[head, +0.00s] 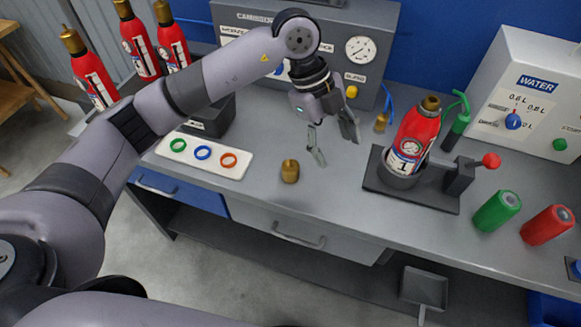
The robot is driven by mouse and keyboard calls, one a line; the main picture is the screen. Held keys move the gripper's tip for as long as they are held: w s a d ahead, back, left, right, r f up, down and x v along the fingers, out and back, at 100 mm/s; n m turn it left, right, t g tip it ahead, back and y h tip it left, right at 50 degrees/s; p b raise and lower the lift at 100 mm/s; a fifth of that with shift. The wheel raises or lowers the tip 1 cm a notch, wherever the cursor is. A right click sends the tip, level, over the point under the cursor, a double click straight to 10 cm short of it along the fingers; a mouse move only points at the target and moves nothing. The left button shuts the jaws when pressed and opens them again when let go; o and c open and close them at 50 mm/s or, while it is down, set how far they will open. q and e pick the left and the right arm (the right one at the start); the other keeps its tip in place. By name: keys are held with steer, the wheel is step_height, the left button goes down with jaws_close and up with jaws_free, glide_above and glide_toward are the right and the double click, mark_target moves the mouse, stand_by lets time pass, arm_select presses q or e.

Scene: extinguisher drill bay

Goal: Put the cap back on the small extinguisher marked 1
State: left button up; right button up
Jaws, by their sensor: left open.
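The small red extinguisher marked 1 (418,132) stands slightly tilted in a dark clamp stand (410,190) at the right of the bench, with a brass neck at its top. A small brass cap (290,171) sits on the bench near its front edge, left of the stand. My left gripper (335,144) is open and empty, pointing down above the bench, a little up and right of the cap and left of the extinguisher. It touches neither. My right gripper is not in view.
A white tray (178,148) holds green, blue and orange rings. A carbonation panel (362,78) stands behind, a WATER box (522,120) at right. A red-knobbed lever (490,160) juts beside the stand. Several red extinguishers stand back left.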

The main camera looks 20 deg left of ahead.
mark_target(291, 163)
arm_select(q)
steer(key=w+a+r+n+y, duration=0.2)
steer(key=w+a+n+y, duration=0.1)
steer(key=a, duration=0.7)
steer(key=shift+t+y, duration=0.4)
steer(key=shift+y, duration=0.4)
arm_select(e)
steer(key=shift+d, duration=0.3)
arm_select(q)
steer(key=shift+w, duration=0.1)
step_height(291, 163, down, 11)
steer(key=p, duration=0.3)
steer(key=shift+d+f, duration=0.1)
steer(key=shift+f, duration=0.55)
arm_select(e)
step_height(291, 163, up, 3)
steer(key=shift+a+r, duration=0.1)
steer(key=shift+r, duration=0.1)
